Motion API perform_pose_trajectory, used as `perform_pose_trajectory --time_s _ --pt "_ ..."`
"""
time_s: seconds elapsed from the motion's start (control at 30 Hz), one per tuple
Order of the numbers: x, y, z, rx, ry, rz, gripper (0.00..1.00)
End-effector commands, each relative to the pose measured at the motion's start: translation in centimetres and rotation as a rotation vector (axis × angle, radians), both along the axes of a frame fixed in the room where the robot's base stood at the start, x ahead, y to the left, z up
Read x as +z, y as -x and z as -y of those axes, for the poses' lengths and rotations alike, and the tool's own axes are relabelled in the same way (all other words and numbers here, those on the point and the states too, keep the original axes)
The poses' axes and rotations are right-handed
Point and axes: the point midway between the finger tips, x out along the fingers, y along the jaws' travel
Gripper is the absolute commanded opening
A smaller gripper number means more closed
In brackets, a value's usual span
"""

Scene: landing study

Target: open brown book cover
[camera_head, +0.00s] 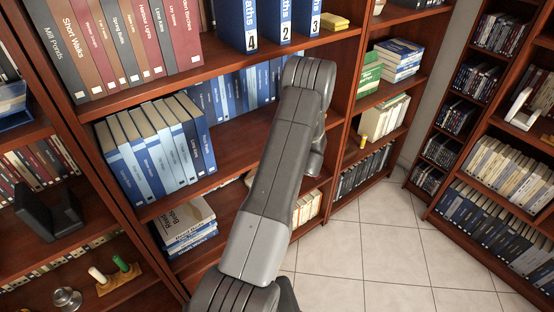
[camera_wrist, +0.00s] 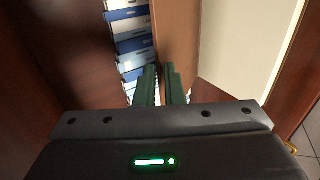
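No brown book with a cover lying free is clear to me. In the head view several books with brown, red and grey spines, such as a brown one (camera_head: 75,48), stand upright on the upper left shelf. In the wrist view a brown upright panel (camera_wrist: 177,30) rises just beyond my gripper (camera_wrist: 160,70); I cannot tell whether it is a book cover or shelf wood. The dark green fingers are close together with a narrow gap. I cannot tell whether anything is between them. In the head view my arm hides the gripper.
Blue-spined books (camera_head: 155,150) stand on the middle shelf, with a book stack (camera_head: 188,225) below. A yellow block (camera_head: 335,21) lies on the upper shelf. In the wrist view blue and white books (camera_wrist: 128,35) lie left of the panel. Tiled floor (camera_head: 370,250) is clear at right.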

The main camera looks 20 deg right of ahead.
Motion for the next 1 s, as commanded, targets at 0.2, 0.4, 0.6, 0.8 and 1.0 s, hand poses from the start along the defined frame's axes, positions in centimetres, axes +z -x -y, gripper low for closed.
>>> perform_pose_trajectory --time_s 0.2,0.4,0.6,0.8,1.0 --pt "0.0 0.0 0.0 0.000 0.001 0.000 0.26" --pt "0.1 0.2 0.1 -0.001 0.000 0.000 0.26" --pt "1.6 2.2 1.0 -0.004 0.001 0.000 0.26" --pt "1.6 6.8 2.6 -0.005 -0.001 -0.002 0.26" --pt "1.6 10.8 4.1 -0.005 0.000 -0.001 0.26"
